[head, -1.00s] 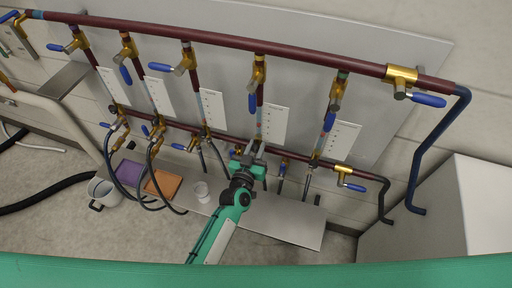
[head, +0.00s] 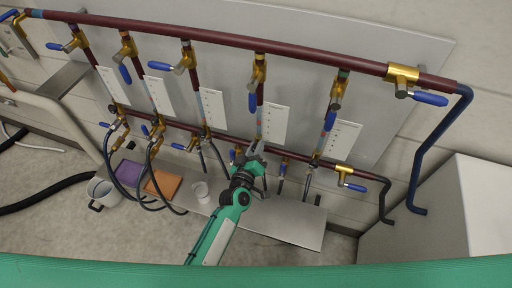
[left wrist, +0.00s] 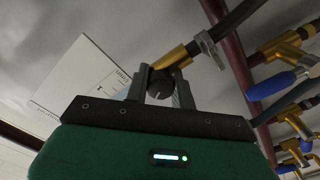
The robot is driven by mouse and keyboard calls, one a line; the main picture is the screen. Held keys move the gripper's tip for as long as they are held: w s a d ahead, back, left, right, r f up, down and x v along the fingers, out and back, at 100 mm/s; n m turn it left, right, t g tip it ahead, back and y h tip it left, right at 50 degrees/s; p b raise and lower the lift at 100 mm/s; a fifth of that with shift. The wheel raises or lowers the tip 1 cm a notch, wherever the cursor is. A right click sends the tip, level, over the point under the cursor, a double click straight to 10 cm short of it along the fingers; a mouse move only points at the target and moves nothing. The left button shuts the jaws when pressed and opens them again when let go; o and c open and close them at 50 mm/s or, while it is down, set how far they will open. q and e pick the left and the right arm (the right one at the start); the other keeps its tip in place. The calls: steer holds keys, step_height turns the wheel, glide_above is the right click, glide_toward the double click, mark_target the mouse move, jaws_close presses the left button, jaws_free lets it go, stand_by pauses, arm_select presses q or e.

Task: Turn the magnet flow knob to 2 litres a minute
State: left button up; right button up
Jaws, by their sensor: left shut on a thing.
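My left gripper (head: 254,150) reaches up to the lower end of the fourth pipe branch from the left on the wall panel. In the left wrist view its two fingers (left wrist: 158,82) are shut on a dark round knob (left wrist: 160,88), one finger on each side. The knob sits at a brass fitting (left wrist: 174,58). In the head view the gripper hides the knob. A white scale plate (head: 274,125) hangs just above and right of the gripper; its markings are too small to read. My right gripper is not in view.
Several blue-handled brass valves, such as the one at the upper right (head: 404,83), line the dark red pipes. Hoses hang at the left.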

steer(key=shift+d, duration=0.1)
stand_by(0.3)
arm_select(q)
steer(key=o, duration=1)
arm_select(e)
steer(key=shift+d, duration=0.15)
arm_select(q)
steer(key=shift+s, duration=0.1)
steer(key=b+v, duration=0.1)
steer(key=v, duration=1.2)
steer(key=shift+s+b, duration=0.3)
steer(key=shift+b, duration=0.05)
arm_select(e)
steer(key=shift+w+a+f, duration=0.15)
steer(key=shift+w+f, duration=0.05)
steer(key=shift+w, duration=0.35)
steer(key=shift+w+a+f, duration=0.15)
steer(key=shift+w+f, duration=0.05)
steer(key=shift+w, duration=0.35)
arm_select(q)
steer(key=shift+a, duration=0.15)
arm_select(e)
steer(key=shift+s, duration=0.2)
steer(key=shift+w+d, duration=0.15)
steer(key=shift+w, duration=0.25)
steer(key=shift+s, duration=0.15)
